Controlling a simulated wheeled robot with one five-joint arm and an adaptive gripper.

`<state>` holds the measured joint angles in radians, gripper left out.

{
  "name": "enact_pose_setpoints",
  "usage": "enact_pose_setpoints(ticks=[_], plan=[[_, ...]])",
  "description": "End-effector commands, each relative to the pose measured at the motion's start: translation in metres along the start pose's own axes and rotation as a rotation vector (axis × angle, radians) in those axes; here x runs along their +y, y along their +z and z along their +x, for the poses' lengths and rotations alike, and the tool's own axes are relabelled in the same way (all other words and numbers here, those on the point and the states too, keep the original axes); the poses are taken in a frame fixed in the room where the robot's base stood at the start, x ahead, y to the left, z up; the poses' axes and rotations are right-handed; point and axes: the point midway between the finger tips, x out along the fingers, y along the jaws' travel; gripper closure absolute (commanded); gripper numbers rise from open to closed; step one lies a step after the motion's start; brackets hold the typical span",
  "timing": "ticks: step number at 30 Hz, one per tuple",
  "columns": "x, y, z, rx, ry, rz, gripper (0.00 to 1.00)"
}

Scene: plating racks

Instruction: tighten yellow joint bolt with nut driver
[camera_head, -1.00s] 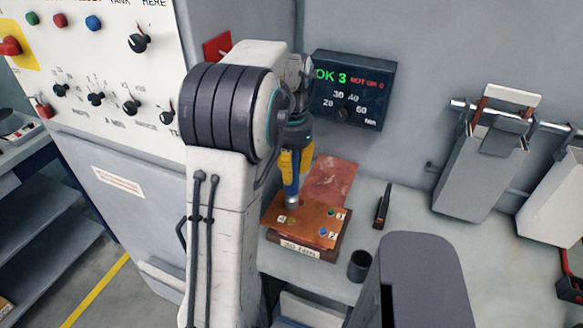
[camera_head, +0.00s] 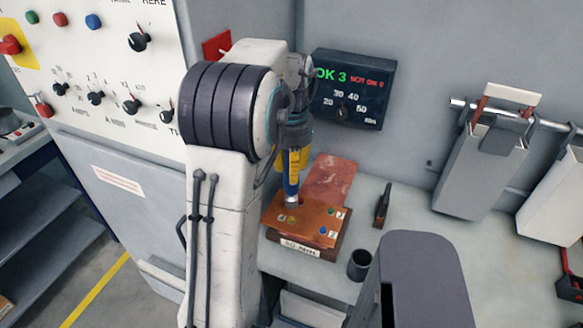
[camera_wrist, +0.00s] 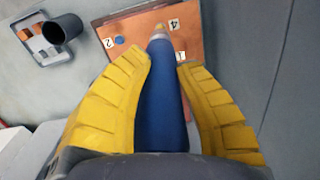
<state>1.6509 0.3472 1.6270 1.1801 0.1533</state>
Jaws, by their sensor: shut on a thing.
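My gripper (camera_wrist: 163,66) is shut on the nut driver, its yellow fingers on both sides of the blue handle (camera_wrist: 160,110). In the head view the nut driver (camera_head: 291,187) stands nearly upright, its grey socket end low over the copper-coloured plate (camera_head: 308,213). The yellow joint bolt (camera_head: 291,219) shows just in front of the socket, beside label 4. In the wrist view the socket end covers the spot near the yellow bolt (camera_wrist: 160,27). I cannot tell whether the socket touches it. A blue bolt (camera_head: 323,230) and a green bolt (camera_head: 331,212) are on the plate's right side.
A display box (camera_head: 350,90) on the wall reads OK 3. A dark cup (camera_head: 360,265) and a dark upright tool (camera_head: 382,206) stand right of the block. Grey bins (camera_head: 480,165) hang at right.

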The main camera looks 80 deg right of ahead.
Motion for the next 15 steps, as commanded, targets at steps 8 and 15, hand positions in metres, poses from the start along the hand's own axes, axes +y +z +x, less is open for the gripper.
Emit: enact_pose_setpoints(ticks=[8, 15], plan=[[0.000, 0.000, -0.003, 0.000, 0.000, 0.003, 1.00], [0.000, 0.000, 0.013, -0.001, 0.000, 0.005, 1.00]])
